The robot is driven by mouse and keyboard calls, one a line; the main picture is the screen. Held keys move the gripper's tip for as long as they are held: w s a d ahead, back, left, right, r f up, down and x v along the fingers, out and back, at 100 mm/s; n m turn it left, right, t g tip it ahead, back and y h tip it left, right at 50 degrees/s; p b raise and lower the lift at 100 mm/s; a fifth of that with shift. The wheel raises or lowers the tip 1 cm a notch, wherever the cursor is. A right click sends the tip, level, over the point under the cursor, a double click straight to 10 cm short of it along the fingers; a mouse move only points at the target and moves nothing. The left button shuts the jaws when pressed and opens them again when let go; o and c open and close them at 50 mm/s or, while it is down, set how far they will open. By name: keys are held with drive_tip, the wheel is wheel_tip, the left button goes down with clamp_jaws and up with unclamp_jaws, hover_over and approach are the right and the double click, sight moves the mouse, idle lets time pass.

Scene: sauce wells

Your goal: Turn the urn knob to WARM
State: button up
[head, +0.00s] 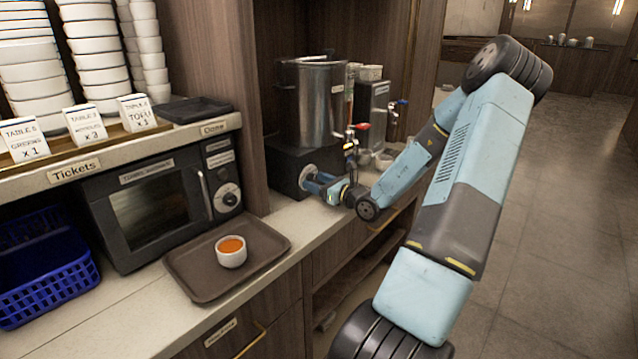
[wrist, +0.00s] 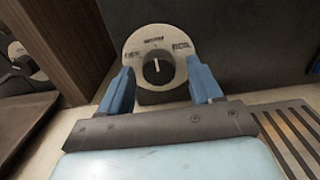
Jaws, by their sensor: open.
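The steel urn (head: 315,105) stands on a dark base (head: 288,160) at the back of the counter. Its black knob (wrist: 158,68) sits on a round pale dial plate (wrist: 134,42) on the base's front in the wrist view. The knob's white pointer stands nearly upright, toward the top label. Labels lie at left, top and right of the dial; their lettering is too small to read surely. My gripper (wrist: 160,82) is open, its blue fingers at either side of the knob, with no grip on it. In the head view my gripper (head: 313,183) is close before the dial.
A red-handled tap (head: 358,127) is on the urn, near my arm. A slatted drip grate (wrist: 290,140) lies right of my gripper. A tray (head: 190,270) with a cup of orange sauce (head: 231,251) and a microwave (head: 150,205) stand left, beyond a wooden partition (wrist: 60,40).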

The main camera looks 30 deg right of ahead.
drive_tip(key=shift+c, duration=0.3)
drive_tip(key=c, duration=1)
drive_tip(key=shift+m, duration=0.9)
drive_tip(key=o, duration=1.1)
drive_tip(key=shift+c, duration=0.2)
